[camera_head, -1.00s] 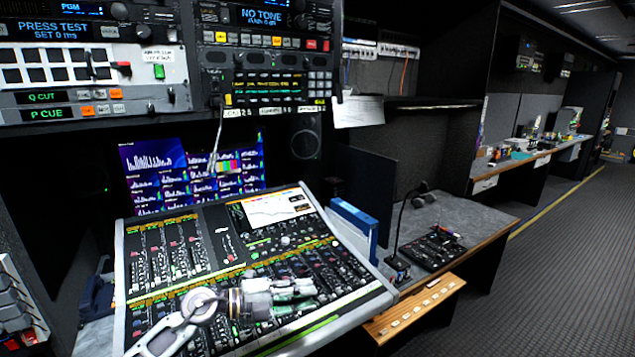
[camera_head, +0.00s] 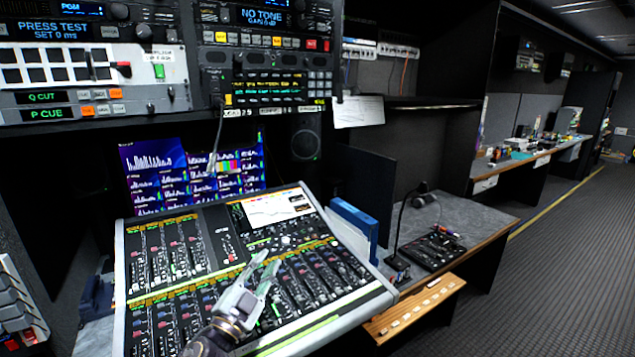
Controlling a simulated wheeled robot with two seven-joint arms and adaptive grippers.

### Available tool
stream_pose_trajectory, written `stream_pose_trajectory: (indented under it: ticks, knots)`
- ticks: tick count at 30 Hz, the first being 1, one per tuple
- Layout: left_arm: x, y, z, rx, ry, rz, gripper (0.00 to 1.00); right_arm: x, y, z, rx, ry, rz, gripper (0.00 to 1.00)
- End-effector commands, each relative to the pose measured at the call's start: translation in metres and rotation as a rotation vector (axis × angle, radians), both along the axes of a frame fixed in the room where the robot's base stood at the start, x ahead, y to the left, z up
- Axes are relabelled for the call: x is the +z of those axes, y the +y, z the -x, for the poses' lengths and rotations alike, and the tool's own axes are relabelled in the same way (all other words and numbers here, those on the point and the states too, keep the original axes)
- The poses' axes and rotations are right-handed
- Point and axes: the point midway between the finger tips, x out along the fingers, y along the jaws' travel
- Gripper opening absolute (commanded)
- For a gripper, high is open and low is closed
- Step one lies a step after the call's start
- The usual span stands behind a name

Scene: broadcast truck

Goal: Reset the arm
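My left gripper (camera_head: 270,259) is in the head view over the lower middle of the mixing console (camera_head: 122,283). Its two pale grey fingers point up and to the right, with a narrow gap between their tips. Nothing shows between them. My dark wrist comes in from the bottom edge, left of centre. The gripper covers some faders and buttons of the console. I cannot tell how high it is above the panel. My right gripper is not in view.
Rack units (camera_head: 262,88) and a monitor (camera_head: 155,160) stand behind the console. To the right are a blue binder (camera_head: 355,222), a thin microphone (camera_head: 399,225) and a black control panel (camera_head: 432,250) on the grey desk (camera_head: 480,222). The floor (camera_head: 570,270) at the right is clear.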

Motion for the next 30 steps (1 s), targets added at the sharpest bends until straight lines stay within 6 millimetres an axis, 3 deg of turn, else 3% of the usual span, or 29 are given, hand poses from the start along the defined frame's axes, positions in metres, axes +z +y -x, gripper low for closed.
stream_pose_trajectory:
  ticks: [8,14,23,30]
  knots:
    - [-0.043,0.047,0.007,0.201,0.22,0.145,0.23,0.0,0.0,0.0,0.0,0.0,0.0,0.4]
    - [-0.086,0.075,0.022,0.327,0.407,0.223,0.23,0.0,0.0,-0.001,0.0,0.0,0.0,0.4]
    - [-0.157,0.103,0.067,0.478,0.726,0.303,0.23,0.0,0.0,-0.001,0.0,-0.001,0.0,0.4]
    - [-0.211,0.111,0.121,0.558,1.004,0.335,0.23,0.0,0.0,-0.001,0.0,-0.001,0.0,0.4]
